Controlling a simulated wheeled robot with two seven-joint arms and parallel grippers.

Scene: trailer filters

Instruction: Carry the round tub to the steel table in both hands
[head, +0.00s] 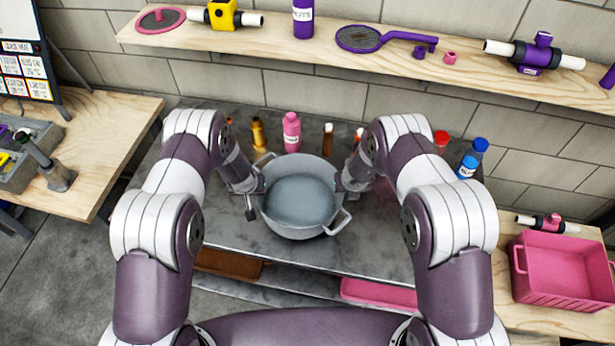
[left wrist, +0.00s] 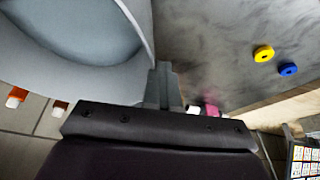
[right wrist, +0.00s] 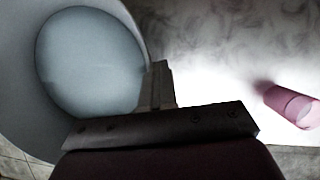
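The round grey tub (head: 300,200) is upright over the steel table (head: 370,245), with one handle at its back left and one at its front right. I cannot tell whether its base touches the tabletop. My left gripper (head: 256,187) is at the tub's left wall and my right gripper (head: 343,186) is at its right wall, both away from the handles. In the left wrist view the fingers (left wrist: 164,86) look closed together beside the tub wall (left wrist: 60,85). The right wrist view shows the same, with closed fingers (right wrist: 158,86) beside the wall (right wrist: 25,90). Exact contact is hidden.
Several bottles stand along the table's back, including a pink one (head: 291,132) and a blue-capped one (head: 470,165). A wooden shelf (head: 290,45) runs above. A pink crate (head: 560,275) sits at right and a wooden bench (head: 110,140) at left. The table's front strip is bare.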

